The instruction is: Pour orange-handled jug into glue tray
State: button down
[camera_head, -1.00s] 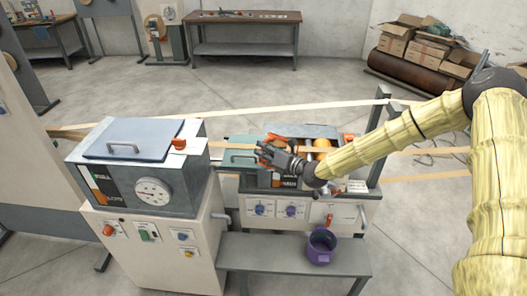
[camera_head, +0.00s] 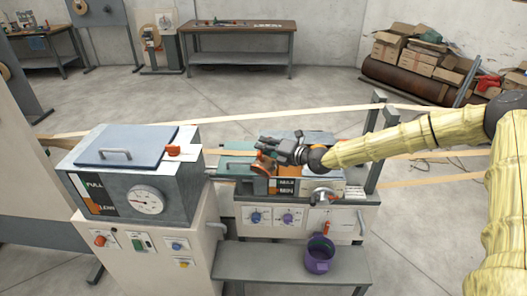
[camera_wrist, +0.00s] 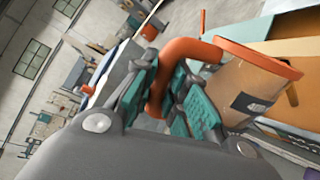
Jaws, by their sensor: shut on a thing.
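My gripper (camera_head: 268,149) is shut on the orange handle of the orange-handled jug (camera_wrist: 245,88). In the wrist view the handle passes between the fingers (camera_wrist: 180,98), and the jug has a tan, see-through-looking body with an orange rim and a small label. In the head view only a small orange part of the jug (camera_head: 264,161) shows beside the fingers, at the left end of the glue tray (camera_head: 287,186), which bears a MAX/MIN label. The jug looks tilted in the wrist view, but its true tilt is unclear. Whether anything flows out cannot be seen.
A grey tank with a blue lid (camera_head: 127,144) and a dial stands to the left. A purple jug (camera_head: 320,254) stands on the low shelf (camera_head: 245,263) in front. A paper strip (camera_head: 250,117) runs behind the machine, and a dark post (camera_head: 376,150) stands right of the tray.

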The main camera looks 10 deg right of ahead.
jog(key=shift+w+d+f+m+g+y+b, duration=0.2)
jog(key=shift+w+d+m+b, duration=0.35)
jog(key=shift+b, duration=0.6)
jog(key=shift+w+d+f+m+g+y+b, duration=0.1)
jog(key=shift+w+d+f+m+b, duration=0.15)
jog(key=shift+w+d+m+b, duration=0.6)
jog(key=shift+w+d+r+m, duration=0.2)
jog(key=shift+d+m, duration=0.05)
jog(key=shift+m, duration=0.05)
jog(key=shift+w+d+r+m+p, duration=0.1)
jog(key=shift+w+d+m+p, duration=0.2)
jog(key=shift+p, duration=0.55)
jog(key=shift+w+d+g+y+p, duration=0.2)
jog(key=shift+d+g+y+p, duration=0.1)
jog(key=shift+p, duration=0.5)
jog(key=shift+m, duration=0.3)
jog(key=shift+w+r+p, duration=0.1)
jog(key=shift+w+p, duration=0.05)
jog(key=shift+p, duration=0.3)
jog(key=shift+w+d+p, duration=0.2)
jog(key=shift+d+p, duration=0.1)
jog(key=shift+p, duration=0.25)
jog(key=shift+r+m, duration=0.1)
jog(key=shift+m, duration=0.2)
